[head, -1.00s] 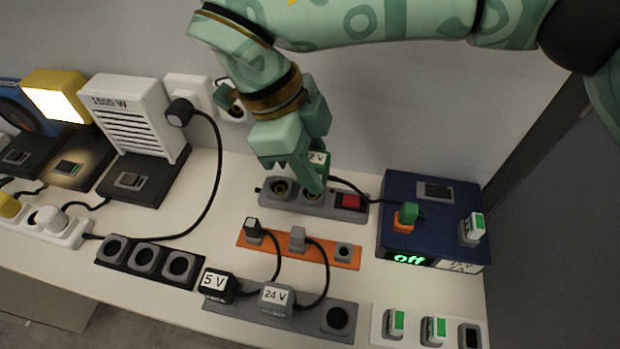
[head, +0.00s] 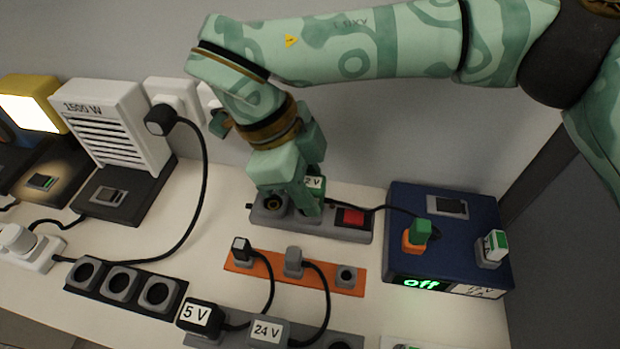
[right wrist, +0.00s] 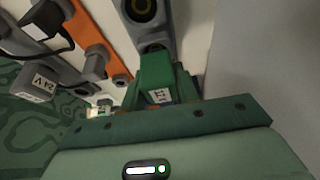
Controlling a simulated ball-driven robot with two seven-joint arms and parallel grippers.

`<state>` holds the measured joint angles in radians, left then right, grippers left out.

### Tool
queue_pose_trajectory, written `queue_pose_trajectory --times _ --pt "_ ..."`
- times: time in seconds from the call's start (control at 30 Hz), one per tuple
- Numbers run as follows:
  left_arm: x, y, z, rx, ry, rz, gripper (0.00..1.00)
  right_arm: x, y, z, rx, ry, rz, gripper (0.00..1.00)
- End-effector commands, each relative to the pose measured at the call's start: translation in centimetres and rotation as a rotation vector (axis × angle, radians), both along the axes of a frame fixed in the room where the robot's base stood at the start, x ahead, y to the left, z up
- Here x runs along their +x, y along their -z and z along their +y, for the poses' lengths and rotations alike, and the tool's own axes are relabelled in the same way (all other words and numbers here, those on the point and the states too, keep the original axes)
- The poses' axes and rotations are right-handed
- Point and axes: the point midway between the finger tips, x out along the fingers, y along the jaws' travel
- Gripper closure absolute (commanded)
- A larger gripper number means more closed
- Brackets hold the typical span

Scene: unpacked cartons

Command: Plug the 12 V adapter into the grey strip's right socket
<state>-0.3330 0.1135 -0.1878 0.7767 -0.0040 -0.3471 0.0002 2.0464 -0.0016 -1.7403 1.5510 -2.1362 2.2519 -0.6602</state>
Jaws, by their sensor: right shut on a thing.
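My right gripper (head: 308,196) is shut on the green 12 V adapter (head: 315,183), whose label partly shows. It holds the adapter low over the right socket of the back grey strip (head: 340,230), the one with a red switch. That strip's left socket (head: 272,203) is empty. In the right wrist view the adapter (right wrist: 156,72) stands between the jaws, with the dark rim of a socket (right wrist: 154,47) just past it. The adapter hides most of this socket, and I cannot tell whether it is seated. My left gripper is not in view.
An orange strip (head: 328,281) lies in front, with two plugs in it. A nearer grey strip holds the 5 V (head: 198,316) and 24 V (head: 268,331) adapters. A blue box (head: 450,257) reading "off" stands right. A black cord (head: 385,207) runs toward it.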

Motion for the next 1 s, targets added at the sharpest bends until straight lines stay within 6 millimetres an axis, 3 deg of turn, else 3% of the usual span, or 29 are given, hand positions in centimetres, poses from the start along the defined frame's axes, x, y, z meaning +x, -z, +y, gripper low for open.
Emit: queue_pose_trajectory --times 1.0 --pt "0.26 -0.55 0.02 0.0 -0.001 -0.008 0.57 -0.07 -0.09 0.02 0.0 0.0 0.001 1.0"
